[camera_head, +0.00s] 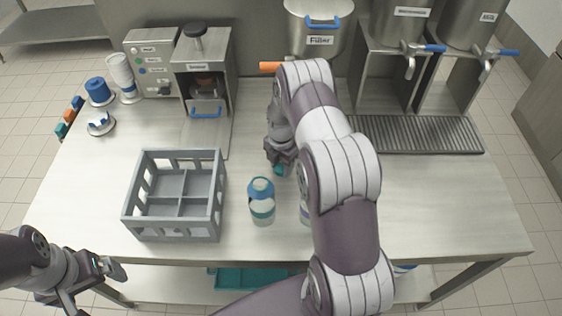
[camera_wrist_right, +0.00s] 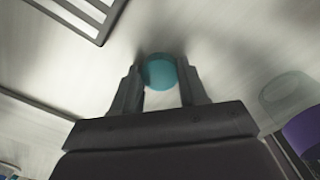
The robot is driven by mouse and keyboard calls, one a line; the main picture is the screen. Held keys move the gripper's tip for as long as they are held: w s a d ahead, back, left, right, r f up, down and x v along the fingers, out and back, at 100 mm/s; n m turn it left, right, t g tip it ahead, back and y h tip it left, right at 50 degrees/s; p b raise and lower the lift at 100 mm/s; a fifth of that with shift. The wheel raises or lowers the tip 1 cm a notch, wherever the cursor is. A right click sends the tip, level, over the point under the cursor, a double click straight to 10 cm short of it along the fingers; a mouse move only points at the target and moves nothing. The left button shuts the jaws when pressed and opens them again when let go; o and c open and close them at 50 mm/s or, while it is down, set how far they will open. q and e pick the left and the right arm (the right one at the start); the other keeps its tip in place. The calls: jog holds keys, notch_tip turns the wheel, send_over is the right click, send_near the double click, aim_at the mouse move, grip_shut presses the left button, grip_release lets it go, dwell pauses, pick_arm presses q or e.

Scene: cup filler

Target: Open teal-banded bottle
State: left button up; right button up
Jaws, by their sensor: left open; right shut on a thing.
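A bottle (camera_head: 262,212) with a teal-blue band around its upper part stands upright on the table, right of the crate. My right gripper (camera_head: 279,167) is behind it, apart from it, and shut on a small round teal cap. The teal cap (camera_wrist_right: 161,71) shows between the two fingers in the right wrist view, where the right gripper (camera_wrist_right: 160,85) points at the bare table. My left gripper (camera_head: 112,272) is open and empty off the table's front left. My right arm hides part of the table middle.
A grey crate (camera_head: 131,193) with empty compartments stands left of the bottle. A second bottle (camera_head: 304,209) is mostly hidden by my right arm. Machines line the back, with a drip tray (camera_head: 415,135) at right. The table's right front is clear.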

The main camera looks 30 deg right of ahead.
aim_at(280, 168)
jog(key=shift+a+r, duration=0.1)
jog(key=shift+a, duration=0.1)
jog(key=o, duration=1.2)
jog(key=shift+c, duration=0.2)
jog(key=shift+r, duration=0.4)
notch_tip(280, 168, up, 11)
jog(key=b, duration=0.2)
jog(key=shift+r, duration=0.15)
